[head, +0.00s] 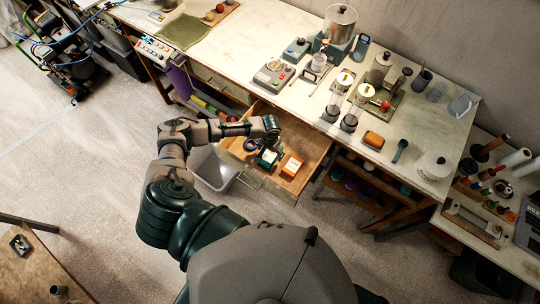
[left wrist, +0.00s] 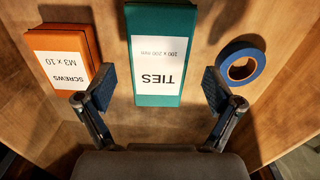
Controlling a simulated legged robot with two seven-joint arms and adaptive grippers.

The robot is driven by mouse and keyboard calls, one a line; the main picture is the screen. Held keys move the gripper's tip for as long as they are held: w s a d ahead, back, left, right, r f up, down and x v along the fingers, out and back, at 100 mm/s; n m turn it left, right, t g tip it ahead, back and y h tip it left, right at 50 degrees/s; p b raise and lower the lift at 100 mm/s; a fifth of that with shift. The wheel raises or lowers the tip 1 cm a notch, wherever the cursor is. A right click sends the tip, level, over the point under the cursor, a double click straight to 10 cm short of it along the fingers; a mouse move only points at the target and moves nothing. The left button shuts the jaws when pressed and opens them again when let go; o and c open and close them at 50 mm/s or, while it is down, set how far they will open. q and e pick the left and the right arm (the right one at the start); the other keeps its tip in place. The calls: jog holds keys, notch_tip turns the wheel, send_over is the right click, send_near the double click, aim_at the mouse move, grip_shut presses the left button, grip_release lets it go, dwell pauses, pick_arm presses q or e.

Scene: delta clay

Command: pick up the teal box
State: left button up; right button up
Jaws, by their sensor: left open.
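The teal box (left wrist: 158,85), with a white label reading TIES, lies in the open wooden drawer (head: 304,143). In the left wrist view my left gripper (left wrist: 157,88) is open, with one finger on each side of the box's near part. A gap shows between each finger and the box. In the head view the left gripper (head: 270,142) reaches down into the drawer and partly hides the teal box (head: 267,158). My right gripper is not in view.
An orange screws box (left wrist: 62,60) lies left of the teal box in the left wrist view. A blue tape roll (left wrist: 241,62) lies to its right. The drawer walls surround them. The worktop (head: 262,40) stands behind, crowded with equipment.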

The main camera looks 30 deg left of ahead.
aim_at(270, 154)
pick_arm(q)
jog(key=f, duration=0.2)
jog(key=shift+a+f, duration=0.3)
jog(key=shift+f, duration=0.1)
jog(key=shift+d+f, duration=0.1)
jog(key=shift+f, duration=0.2)
jog(key=shift+d+r, duration=0.1)
jog(key=shift+d, duration=0.35)
jog(key=shift+c, duration=0.9)
jog(key=c, duration=1.1)
jog(key=shift+a, duration=0.25)
jog(key=shift+c, duration=0.2)
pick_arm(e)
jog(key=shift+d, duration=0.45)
